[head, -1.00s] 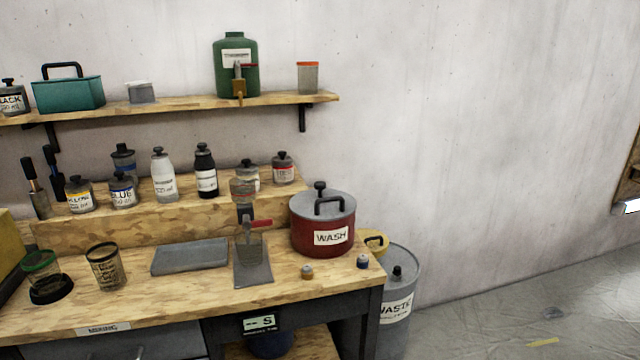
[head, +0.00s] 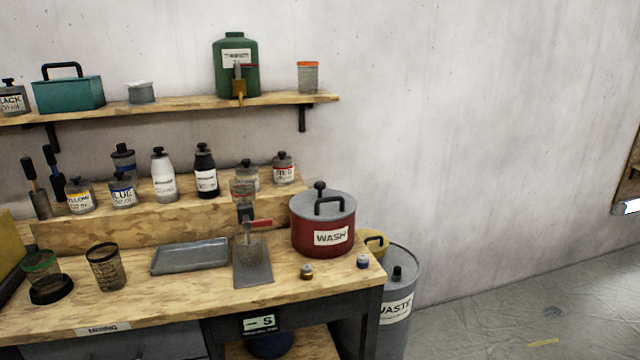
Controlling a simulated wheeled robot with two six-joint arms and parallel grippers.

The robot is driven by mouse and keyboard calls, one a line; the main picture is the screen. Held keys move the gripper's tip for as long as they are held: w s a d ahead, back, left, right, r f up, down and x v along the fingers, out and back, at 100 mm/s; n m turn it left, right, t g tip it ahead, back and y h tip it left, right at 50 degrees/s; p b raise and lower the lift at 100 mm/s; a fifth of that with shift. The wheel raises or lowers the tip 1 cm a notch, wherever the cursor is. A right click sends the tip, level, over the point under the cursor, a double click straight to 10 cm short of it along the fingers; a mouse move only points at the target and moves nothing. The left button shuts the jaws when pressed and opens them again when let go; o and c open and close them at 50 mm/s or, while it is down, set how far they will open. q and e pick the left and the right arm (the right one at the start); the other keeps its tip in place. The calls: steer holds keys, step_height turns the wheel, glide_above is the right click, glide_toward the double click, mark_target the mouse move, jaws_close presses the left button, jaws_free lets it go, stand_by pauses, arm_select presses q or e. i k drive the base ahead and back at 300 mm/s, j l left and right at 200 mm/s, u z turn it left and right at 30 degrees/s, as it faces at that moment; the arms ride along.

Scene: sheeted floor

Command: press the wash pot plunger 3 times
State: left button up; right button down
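The wash pot (head: 312,240) is a red round pot with a grey lid and a white "WASH" label, standing at the right end of the wooden workbench (head: 190,290). Its lid carries a black arched handle and a black knob-topped plunger (head: 320,187), which stands up at the back of the lid. Nothing touches the pot or the plunger. Neither of my grippers is in the head view.
A dispenser with a red lever (head: 258,224) stands left of the pot. A shelf (head: 190,106) with a green canister (head: 236,65) hangs above. A grey waste drum (head: 400,290) stands right of the bench.

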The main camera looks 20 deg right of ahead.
mark_target(319, 185)
steer(key=i+j, duration=0.1)
steer(key=i, duration=0.45)
steer(key=i+j+z, duration=0.15)
steer(key=i, duration=0.35)
